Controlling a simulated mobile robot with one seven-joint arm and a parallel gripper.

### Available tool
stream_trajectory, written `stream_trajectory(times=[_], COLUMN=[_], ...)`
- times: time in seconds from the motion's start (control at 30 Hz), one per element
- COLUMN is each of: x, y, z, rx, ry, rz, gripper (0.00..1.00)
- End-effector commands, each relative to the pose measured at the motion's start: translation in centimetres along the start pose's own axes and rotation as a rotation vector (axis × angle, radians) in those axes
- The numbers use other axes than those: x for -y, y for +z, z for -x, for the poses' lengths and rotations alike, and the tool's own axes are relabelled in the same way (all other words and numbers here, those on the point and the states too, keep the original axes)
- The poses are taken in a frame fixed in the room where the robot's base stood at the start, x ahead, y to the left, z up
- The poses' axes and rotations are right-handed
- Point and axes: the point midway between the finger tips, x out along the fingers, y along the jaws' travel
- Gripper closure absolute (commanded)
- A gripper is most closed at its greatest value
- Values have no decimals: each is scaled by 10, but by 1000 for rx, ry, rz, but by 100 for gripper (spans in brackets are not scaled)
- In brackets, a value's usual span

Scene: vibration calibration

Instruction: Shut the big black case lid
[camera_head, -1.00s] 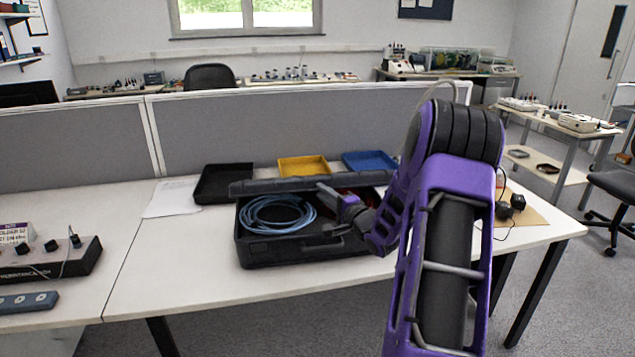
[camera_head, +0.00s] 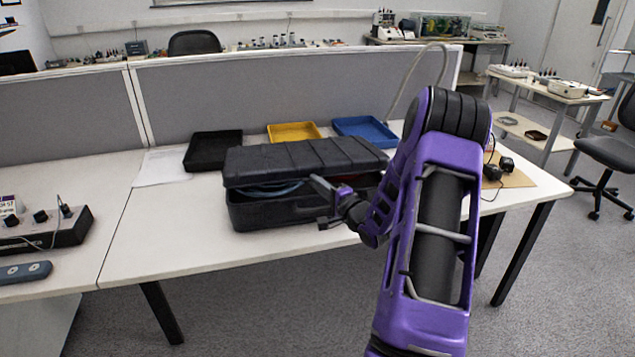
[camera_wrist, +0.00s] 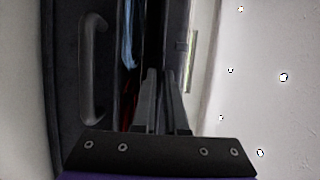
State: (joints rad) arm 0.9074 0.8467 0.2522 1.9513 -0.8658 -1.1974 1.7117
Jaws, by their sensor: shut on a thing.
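The big black case (camera_head: 275,213) sits on the white desk. Its ribbed lid (camera_head: 300,155) is tilted low over the base, with a gap left along the front. Blue cable (camera_head: 265,189) shows in that gap. My gripper (camera_head: 318,184) is at the lid's front edge, shut on it. In the wrist view my fingers (camera_wrist: 161,78) point into the gap between the case base with its handle (camera_wrist: 95,70) and the lid (camera_wrist: 186,40). Blue cable and something red show inside there. The exact contact of the fingertips is dark and hard to see.
A black tray (camera_head: 212,151), a yellow tray (camera_head: 293,131) and a blue tray (camera_head: 365,130) stand behind the case, near the grey partition (camera_head: 260,95). Paper (camera_head: 162,167) lies to the left. A control box (camera_head: 40,230) is at far left. The desk in front is clear.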

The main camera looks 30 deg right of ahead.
Motion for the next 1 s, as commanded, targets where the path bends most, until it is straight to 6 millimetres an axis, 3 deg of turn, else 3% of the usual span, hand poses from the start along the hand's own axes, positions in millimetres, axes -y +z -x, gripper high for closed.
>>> stream_trajectory(times=[0.17, 0.2, 0.4, 0.77, 1.0], x=[1, 1, 1, 1, 2], y=[-4, -4, -3, -2, -3], z=[0, 0, 0, 4, 44], rx=[-8, -8, -7, -4, -7], ry=[-2, -2, -2, -1, 1], rz=[2, 2, 2, 1, 1], gripper=[100, 84, 50, 50, 50])
